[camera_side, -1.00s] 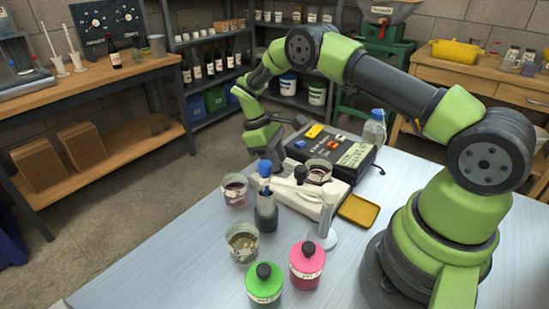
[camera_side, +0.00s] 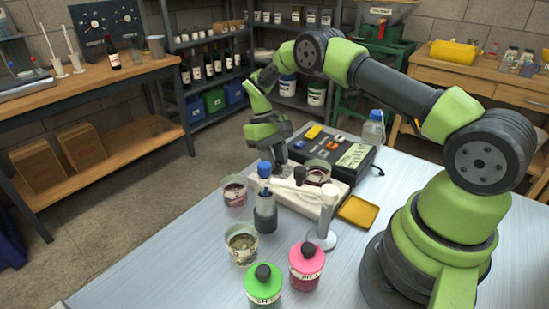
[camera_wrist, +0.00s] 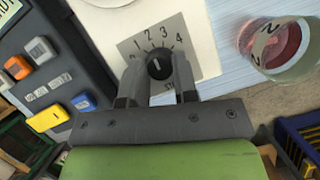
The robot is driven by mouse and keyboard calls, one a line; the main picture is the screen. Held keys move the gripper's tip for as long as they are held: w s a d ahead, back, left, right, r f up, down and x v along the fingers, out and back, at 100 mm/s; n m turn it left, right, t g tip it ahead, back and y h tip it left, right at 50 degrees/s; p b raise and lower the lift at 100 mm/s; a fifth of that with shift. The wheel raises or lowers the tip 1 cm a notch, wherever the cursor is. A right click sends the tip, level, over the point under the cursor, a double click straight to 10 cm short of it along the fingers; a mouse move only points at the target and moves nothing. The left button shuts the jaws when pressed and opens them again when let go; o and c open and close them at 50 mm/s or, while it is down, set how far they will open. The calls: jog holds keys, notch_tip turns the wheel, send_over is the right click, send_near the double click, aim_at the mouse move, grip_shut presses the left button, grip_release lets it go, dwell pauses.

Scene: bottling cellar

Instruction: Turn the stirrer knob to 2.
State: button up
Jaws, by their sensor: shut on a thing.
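The stirrer is a white plate (camera_wrist: 120,22) with a grey dial printed with 1, 2, 3 and 4. Its round black knob (camera_wrist: 160,66) has a pale pointer mark that looks roughly upward toward the numbers; I cannot tell exactly which number it meets. My gripper (camera_wrist: 158,82) is shut on the knob, one finger on each side, in the wrist view. In the side view my gripper (camera_side: 279,153) points down at the far left end of the white stirrer (camera_side: 314,205), and the knob is hidden there. A beaker (camera_side: 317,171) stands on the stirrer.
A dark instrument box (camera_side: 345,158) stands close behind the stirrer. A beaker of red liquid (camera_wrist: 285,45) is close to its other side.

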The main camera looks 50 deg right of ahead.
dwell(0.3)
jog(key=o, duration=0.9)
jog(key=v, duration=0.6)
jog(key=shift+w, duration=0.1)
jog(key=shift+w+d+r, duration=0.1)
jog(key=shift+w+r, duration=0.1)
jog(key=shift+r, duration=0.5)
